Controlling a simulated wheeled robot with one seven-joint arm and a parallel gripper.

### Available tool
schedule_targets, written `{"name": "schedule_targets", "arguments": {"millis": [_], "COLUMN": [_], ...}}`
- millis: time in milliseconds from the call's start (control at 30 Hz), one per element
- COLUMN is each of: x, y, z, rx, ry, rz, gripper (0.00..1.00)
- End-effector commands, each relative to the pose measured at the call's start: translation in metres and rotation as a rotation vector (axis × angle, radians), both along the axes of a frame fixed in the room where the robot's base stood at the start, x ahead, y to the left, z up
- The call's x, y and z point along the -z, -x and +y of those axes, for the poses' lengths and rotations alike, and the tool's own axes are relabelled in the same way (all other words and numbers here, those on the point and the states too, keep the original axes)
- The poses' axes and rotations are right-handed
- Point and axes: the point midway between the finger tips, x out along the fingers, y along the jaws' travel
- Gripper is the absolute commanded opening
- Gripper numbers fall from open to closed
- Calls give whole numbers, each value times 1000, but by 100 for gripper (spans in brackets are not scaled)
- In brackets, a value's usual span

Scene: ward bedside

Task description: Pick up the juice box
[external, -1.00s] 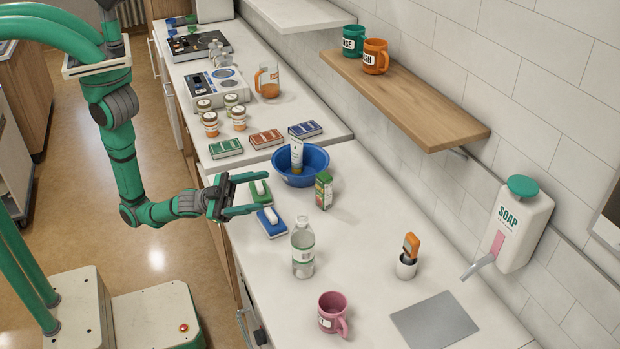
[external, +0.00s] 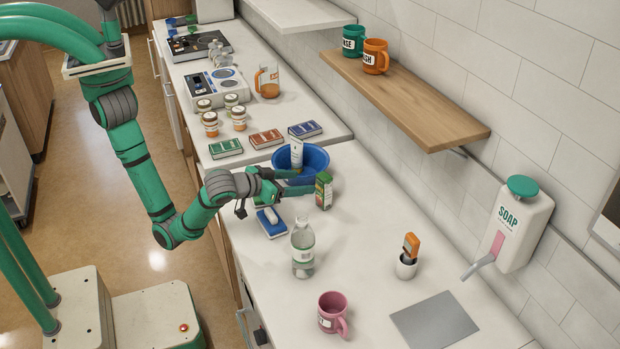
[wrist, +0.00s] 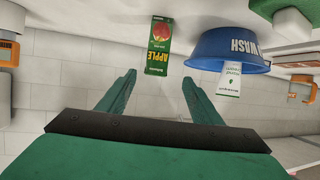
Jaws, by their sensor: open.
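In the wrist view the juice box (wrist: 159,45) appears upside down, with an apple picture and the word APPLE. My gripper (external: 296,181) is open and empty, its fingers pointing right toward the box. In the wrist view my gripper's fingertips (wrist: 159,77) are spread, with the box beyond them and roughly centred between them. I cannot tell from these views whether a fingertip touches the box.
The blue bowl (external: 315,157) with a white tube (external: 296,153) stands close beside the gripper. A clear bottle (external: 303,249) and a pink mug (external: 332,313) stand in front. The counter right of the box is clear.

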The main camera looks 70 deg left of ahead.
Motion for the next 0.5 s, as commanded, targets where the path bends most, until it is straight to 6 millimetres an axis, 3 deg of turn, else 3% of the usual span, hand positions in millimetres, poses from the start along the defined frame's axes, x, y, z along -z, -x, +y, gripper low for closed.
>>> {"name": "schedule_targets", "arguments": {"millis": [300,500], "x": [17,23], "y": [-38,-49], "z": [10,11], "rx": [-6,-4], "ry": [1,2], "rz": [5,4], "gripper": [59,59]}}
